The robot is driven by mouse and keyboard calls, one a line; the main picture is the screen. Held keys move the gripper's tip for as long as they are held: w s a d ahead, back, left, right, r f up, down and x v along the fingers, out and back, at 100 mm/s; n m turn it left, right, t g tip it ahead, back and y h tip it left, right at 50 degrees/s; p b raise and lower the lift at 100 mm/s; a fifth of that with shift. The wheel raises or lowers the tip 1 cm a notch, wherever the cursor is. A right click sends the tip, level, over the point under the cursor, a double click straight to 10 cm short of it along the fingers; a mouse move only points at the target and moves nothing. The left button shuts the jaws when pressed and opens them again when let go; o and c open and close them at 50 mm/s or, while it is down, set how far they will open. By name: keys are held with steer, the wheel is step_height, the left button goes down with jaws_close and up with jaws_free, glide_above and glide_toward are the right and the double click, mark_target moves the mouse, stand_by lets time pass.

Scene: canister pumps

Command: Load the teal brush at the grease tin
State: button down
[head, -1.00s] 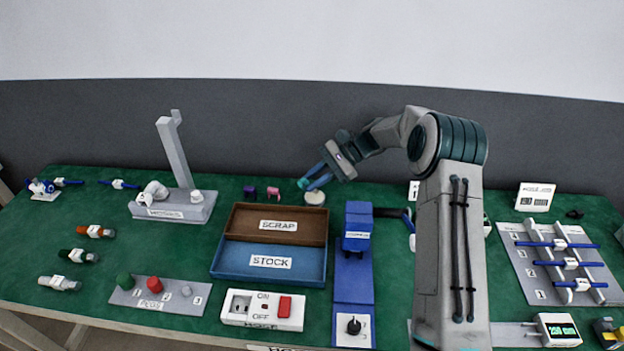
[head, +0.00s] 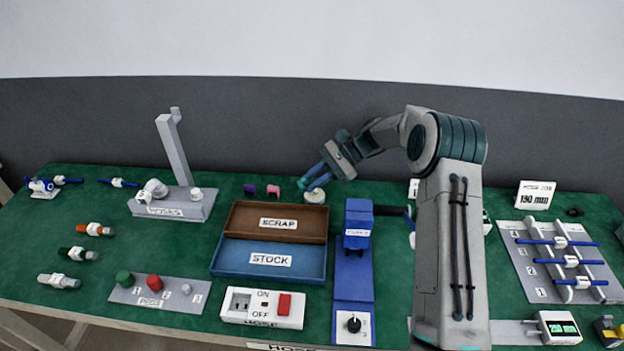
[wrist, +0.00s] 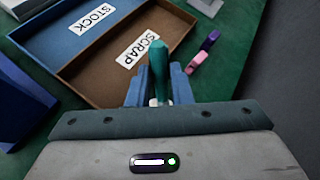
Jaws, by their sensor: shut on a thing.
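My gripper (head: 312,178) is shut on the teal brush (wrist: 158,65). In the wrist view the brush's thick teal handle stands up between the two blue fingers. In the head view only a small teal part of the brush (head: 302,184) shows at the fingertips. The grease tin (head: 316,197), a small round pale tin, sits on the green table just below and beside the fingers. Whether the brush touches the tin cannot be told. The brush's lower end is hidden by the gripper in the wrist view.
A brown SCRAP tray (head: 236,209) and a blue STOCK tray (head: 218,268) lie in front of the tin. A purple piece (head: 249,189) and a pink piece (head: 274,189) lie left of it. A blue device (head: 354,285) stands front right. The grey wall is close behind.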

step_height(320, 180, up, 7)
steer(key=p, duration=0.5)
stand_by(0.4)
stand_by(0.7)
